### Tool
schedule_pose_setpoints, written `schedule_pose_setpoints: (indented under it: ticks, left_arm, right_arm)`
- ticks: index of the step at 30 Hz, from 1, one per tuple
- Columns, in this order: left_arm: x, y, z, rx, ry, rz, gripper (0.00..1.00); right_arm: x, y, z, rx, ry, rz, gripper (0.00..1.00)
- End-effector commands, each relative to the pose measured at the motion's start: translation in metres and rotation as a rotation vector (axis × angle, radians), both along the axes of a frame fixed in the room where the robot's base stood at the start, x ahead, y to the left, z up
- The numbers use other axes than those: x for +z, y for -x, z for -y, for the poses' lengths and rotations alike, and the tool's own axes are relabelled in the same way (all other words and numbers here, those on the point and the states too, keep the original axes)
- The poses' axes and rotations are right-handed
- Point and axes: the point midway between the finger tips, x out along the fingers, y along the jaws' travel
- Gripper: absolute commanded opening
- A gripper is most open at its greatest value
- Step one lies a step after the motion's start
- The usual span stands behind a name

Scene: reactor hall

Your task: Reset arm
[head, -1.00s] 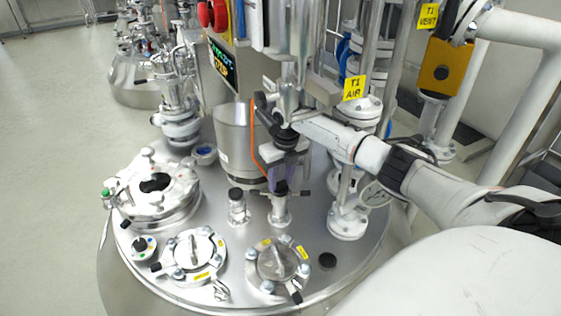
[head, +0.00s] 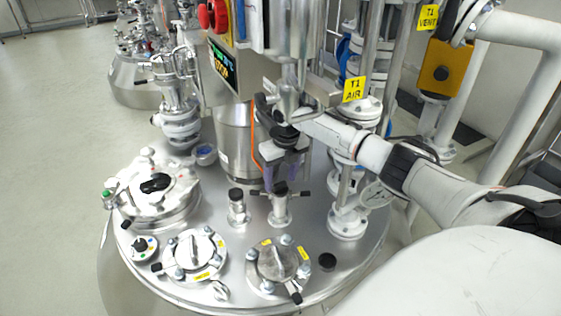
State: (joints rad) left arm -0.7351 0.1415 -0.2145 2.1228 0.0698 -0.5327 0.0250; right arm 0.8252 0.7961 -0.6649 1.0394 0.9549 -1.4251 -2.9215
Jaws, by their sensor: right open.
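My right arm comes in from the right and reaches over the reactor lid (head: 325,215). My right gripper (head: 282,184) points down, with purple fingertips apart, above or just behind a small valve (head: 280,205) with a black handle. I cannot tell whether a fingertip touches the valve. I see nothing held between the fingers. My left gripper is not in view.
A steel cylinder (head: 233,140) and a control panel (head: 221,63) stand behind the gripper. Pipes with a yellow T1 AIR tag (head: 354,89) rise close to my arm. A round hatch (head: 160,195) and flanged ports (head: 278,262) cover the front of the lid.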

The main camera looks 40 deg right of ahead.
Motion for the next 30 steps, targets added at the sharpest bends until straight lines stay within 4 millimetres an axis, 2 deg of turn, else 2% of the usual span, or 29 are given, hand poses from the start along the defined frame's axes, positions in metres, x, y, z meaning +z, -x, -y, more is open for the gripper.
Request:
schedule_pose_setpoints:
  ticks: [3,9,13,20,23,26,29,30]
  left_arm:
    - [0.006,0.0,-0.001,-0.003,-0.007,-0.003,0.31]
    - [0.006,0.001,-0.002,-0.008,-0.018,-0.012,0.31]
    - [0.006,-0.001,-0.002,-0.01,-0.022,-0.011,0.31]
    - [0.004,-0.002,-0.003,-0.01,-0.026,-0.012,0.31]
    - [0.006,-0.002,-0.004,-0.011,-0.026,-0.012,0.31]
    - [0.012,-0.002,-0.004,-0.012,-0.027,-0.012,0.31]
    - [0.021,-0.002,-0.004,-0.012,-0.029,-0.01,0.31]
    - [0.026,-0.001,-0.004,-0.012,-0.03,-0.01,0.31]
  right_arm:
    - [0.024,0.003,0.001,0.001,0.002,0.003,0.56]
    - [0.054,0.007,-0.001,0.0,0.002,0.003,0.56]
    - [0.062,0.009,-0.002,0.0,0.0,0.002,0.56]
    - [0.064,0.009,-0.002,0.0,0.0,0.001,0.56]
    - [0.059,0.009,-0.007,-0.016,-0.002,0.003,0.56]
    - [0.041,0.011,-0.025,-0.079,-0.015,0.014,0.56]
    - [0.01,0.017,-0.06,-0.208,-0.053,0.043,0.56]
    - [-0.005,0.022,-0.079,-0.279,-0.079,0.058,0.56]
